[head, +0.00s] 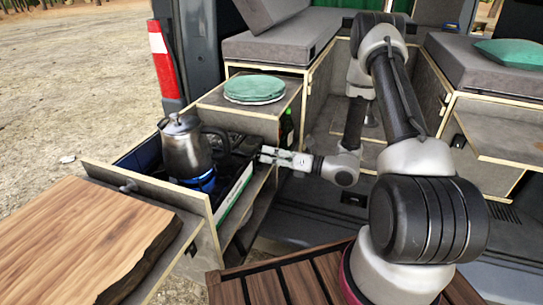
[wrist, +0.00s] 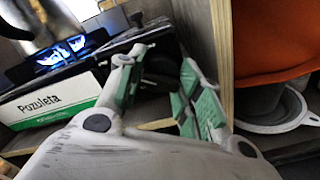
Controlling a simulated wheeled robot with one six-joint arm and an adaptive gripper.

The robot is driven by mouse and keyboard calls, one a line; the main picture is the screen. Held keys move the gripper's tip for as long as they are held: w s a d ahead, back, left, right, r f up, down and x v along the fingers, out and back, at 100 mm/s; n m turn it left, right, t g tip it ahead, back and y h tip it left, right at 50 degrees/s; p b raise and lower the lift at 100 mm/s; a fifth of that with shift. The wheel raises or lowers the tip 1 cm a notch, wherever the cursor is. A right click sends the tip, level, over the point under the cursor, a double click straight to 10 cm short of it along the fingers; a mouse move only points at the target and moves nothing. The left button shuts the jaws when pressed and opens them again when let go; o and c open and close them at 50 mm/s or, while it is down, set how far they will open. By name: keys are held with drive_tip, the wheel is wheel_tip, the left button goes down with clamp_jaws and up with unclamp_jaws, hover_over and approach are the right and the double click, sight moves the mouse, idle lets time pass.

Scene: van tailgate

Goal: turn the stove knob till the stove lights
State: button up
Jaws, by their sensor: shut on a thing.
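The stove (wrist: 120,42) sits in the pulled-out drawer, and blue flames (wrist: 72,48) burn on it in the wrist view. A blue glow (head: 203,181) also shows under the kettle in the head view. The steel kettle (head: 187,150) stands upright on the stove. My gripper (head: 264,154) reaches in from the right at the stove's right end. In the wrist view its green-padded fingers (wrist: 155,82) are closed around the dark stove knob (wrist: 159,66). The knob is mostly hidden between the fingers, and its marking cannot be read.
A white and green "Pozuleta" box (wrist: 50,98) lies along the stove's front. A wooden board (head: 85,235) is at the front left. An orange item (wrist: 275,40) is close right of my gripper.

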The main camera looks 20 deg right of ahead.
drive_tip(key=n, duration=1.3)
idle(0.5)
drive_tip(key=o, duration=0.7)
drive_tip(key=shift+o, duration=0.2)
drive_tip(key=shift+d, duration=0.15)
drive_tip(key=v, duration=1.2)
